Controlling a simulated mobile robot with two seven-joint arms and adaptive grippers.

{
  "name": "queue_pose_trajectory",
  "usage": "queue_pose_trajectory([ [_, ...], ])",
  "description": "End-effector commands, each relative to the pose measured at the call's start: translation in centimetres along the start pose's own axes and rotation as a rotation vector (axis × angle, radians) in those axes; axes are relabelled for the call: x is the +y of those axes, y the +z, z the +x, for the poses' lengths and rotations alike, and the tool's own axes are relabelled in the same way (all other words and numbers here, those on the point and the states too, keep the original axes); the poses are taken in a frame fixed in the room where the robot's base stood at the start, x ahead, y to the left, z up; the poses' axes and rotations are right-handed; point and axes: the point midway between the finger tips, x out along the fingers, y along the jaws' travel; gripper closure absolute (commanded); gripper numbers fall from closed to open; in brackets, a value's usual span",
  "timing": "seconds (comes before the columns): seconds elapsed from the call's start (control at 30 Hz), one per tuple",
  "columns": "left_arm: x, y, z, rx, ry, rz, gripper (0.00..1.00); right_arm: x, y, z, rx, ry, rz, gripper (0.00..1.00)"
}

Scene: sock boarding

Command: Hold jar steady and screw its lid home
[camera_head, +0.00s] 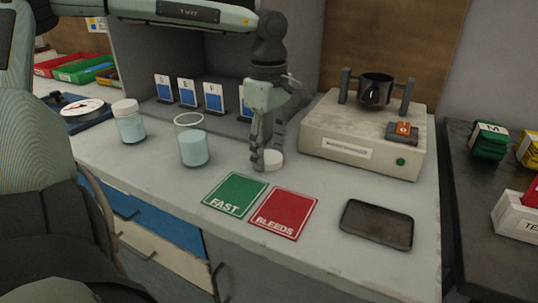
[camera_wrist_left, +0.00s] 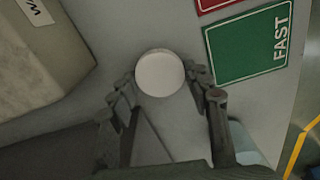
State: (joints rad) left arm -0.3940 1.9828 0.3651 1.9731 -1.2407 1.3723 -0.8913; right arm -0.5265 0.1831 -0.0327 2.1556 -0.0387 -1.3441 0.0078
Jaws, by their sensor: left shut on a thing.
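An open glass jar (camera_head: 193,145) with pale blue contents stands upright on the bench, left of my left gripper. A white round lid (camera_head: 273,160) is at the bench surface between the fingers of my left gripper (camera_head: 265,160). The left wrist view shows the lid (camera_wrist_left: 160,73) from above, with fingers of the left gripper (camera_wrist_left: 166,80) against both sides. The left gripper is shut on the lid and points down. A second jar (camera_head: 129,125) with a white lid on stands farther left. My right gripper is not in view.
A green FAST card (camera_head: 235,193) and a red BLEEDS card (camera_head: 283,213) lie in front of the gripper. A dark tray (camera_head: 377,224) lies at the right front. A beige machine (camera_head: 365,135) with a black pot (camera_head: 375,90) stands right of the gripper.

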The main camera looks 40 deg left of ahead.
Motion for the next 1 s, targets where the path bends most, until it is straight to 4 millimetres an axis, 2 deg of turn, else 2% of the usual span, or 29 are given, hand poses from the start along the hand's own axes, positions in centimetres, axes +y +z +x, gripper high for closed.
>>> queue_pose_trajectory([
  [0.17, 0.1, 0.0, -0.5, 0.0, 0.002, 0.0, 0.63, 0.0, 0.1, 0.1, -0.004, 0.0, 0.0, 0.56],
  [0.37, 0.1, 0.0, -2.8, 0.0, 0.005, -0.001, 0.63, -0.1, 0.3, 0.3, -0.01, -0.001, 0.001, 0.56],
  [0.57, 0.2, 0.0, -7.0, 0.002, 0.006, -0.001, 0.63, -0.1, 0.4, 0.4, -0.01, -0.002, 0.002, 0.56],
  [1.0, 0.1, 0.0, -17.9, 0.002, 0.004, 0.0, 0.63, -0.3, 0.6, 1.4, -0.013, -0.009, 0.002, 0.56],
])
